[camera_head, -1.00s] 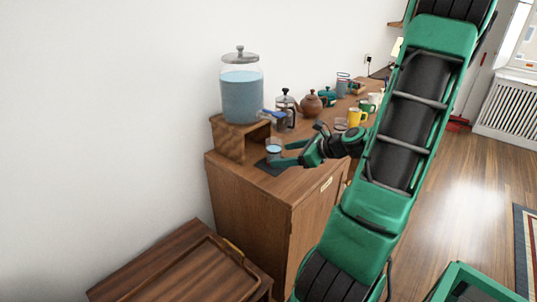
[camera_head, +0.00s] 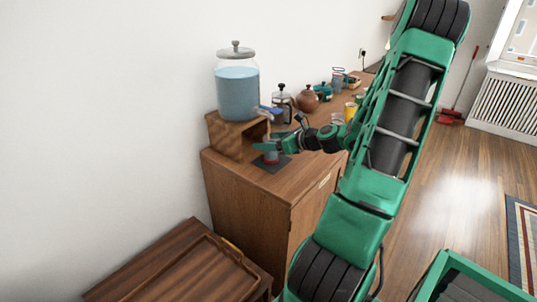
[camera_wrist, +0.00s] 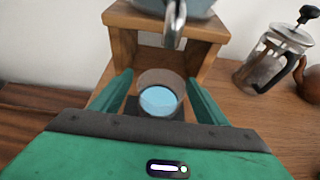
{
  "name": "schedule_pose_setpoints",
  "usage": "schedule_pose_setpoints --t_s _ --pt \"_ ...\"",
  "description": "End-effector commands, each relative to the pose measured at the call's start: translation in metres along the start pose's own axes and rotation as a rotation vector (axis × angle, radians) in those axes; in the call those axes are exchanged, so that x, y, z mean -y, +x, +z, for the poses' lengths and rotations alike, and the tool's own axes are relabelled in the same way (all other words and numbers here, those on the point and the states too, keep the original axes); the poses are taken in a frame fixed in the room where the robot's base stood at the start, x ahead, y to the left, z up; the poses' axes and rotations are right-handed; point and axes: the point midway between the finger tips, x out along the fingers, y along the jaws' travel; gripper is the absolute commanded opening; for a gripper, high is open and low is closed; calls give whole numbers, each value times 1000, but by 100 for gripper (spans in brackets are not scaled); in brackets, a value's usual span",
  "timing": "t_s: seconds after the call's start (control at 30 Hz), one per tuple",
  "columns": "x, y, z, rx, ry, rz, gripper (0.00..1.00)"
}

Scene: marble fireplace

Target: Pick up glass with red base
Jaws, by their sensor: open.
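A small clear glass (camera_wrist: 160,97) with blue liquid stands on a dark mat (camera_head: 272,168) near the cabinet's left end. In the head view the glass (camera_head: 271,157) shows a reddish lower part, and my gripper partly hides its top. My gripper (camera_wrist: 160,80) is open, with one green finger on each side of the glass in the wrist view. I cannot tell whether either finger touches it. In the head view my gripper (camera_head: 266,147) is at the glass's upper part. The glass's base is hidden in the wrist view.
A large water dispenser (camera_head: 238,95) stands on a wooden stand (camera_head: 228,138) just behind the glass, its spout overhanging. A French press (camera_head: 282,105), a brown teapot (camera_head: 307,99) and a yellow mug (camera_head: 351,111) stand farther along the cabinet top (camera_head: 290,177).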

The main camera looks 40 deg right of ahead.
Motion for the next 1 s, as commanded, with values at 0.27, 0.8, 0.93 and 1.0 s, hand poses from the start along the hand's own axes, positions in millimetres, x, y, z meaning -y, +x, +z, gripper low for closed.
schedule_pose_setpoints --t_s 0.27,0.8,0.93,1.0 --pt "1 27 1 1 0 1 68" --pt "1 27 1 1 -1 0 9" --pt "1 27 1 1 -1 0 9" --pt "1 27 1 1 -1 0 9"
